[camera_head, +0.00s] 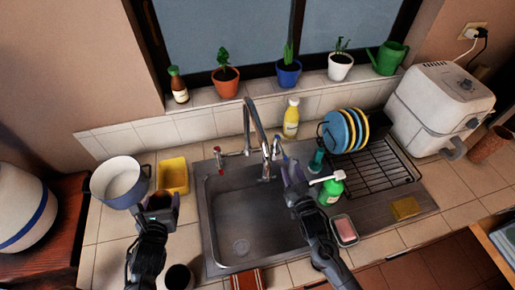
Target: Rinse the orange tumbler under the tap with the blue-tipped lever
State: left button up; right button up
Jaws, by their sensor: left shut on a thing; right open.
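My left gripper (160,206) is shut on a dark brownish cup shape, taken as the orange tumbler (161,199), at the counter left of the sink; the fingers hide much of it and its colour is hard to read. The chrome tap (250,118) arches over the sink (240,215). A red-tipped lever (217,151) is on its left. The blue-tipped lever (284,156) is on its right, close to my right gripper (289,168). My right gripper is open; whether it touches the lever cannot be told.
A white pot (121,184) and yellow container (173,174) are near my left gripper. A green soap bottle (331,190) and pink soap dish (345,230) stand beside my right arm. A yellow bottle (291,118) is behind, a dish rack (375,172) right. The basin is clear.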

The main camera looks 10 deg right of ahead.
aim_at(278, 139)
jog(key=w, duration=1.1)
jog(key=shift+w+a+b, duration=0.1)
jog(key=shift+a+b, duration=0.25)
jog(key=shift+b, duration=0.05)
grip_shut()
jog(key=shift+d, duration=0.15)
